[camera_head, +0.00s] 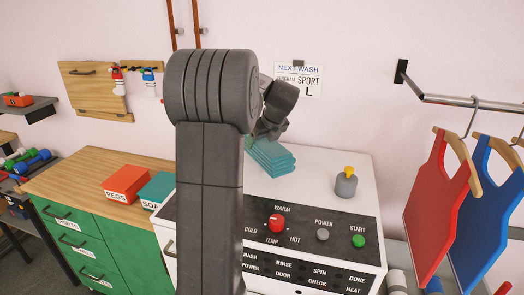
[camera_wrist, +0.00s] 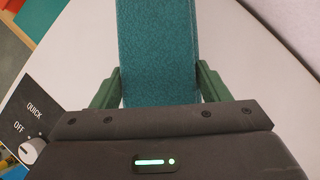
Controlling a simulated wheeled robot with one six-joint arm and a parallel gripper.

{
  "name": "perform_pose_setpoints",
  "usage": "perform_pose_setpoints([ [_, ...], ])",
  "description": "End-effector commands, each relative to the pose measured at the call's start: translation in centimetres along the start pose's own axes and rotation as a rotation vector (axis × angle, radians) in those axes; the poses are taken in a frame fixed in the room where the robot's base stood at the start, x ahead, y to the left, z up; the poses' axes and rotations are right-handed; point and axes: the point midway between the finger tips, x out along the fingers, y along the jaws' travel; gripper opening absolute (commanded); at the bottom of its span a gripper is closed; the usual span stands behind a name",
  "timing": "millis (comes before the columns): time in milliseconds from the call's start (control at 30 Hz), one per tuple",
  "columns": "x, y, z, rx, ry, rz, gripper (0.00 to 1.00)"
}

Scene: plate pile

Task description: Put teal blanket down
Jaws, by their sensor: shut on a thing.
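The teal blanket (camera_head: 270,157) is a folded stack at the back of the white washer top in the head view. In the wrist view the teal blanket (camera_wrist: 158,50) runs up the middle of the picture, between the two green fingers. My gripper (camera_wrist: 158,82) is shut on the blanket, with one finger at each side of it. In the head view my arm hides the gripper's fingers and part of the blanket's left side. The blanket appears at or just above the washer top (camera_head: 310,180); I cannot tell whether it touches.
A grey bottle with a yellow cap (camera_head: 346,183) stands on the washer's right side. The control panel (camera_head: 300,240) has a red knob. A red PEGS box (camera_head: 126,183) and a teal SOAP box (camera_head: 157,190) sit on the left counter. Red and blue tops hang at right.

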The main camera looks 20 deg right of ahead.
Motion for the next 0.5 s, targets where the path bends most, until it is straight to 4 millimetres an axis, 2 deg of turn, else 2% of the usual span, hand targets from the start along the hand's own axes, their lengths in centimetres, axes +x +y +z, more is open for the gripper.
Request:
perform_pose_setpoints([
  [300,2.9,0.0,-1.8,0.001,-0.001,-0.001,0.28],
  [500,3.1,0.0,-2.0,0.0,-0.002,-0.002,0.28],
])
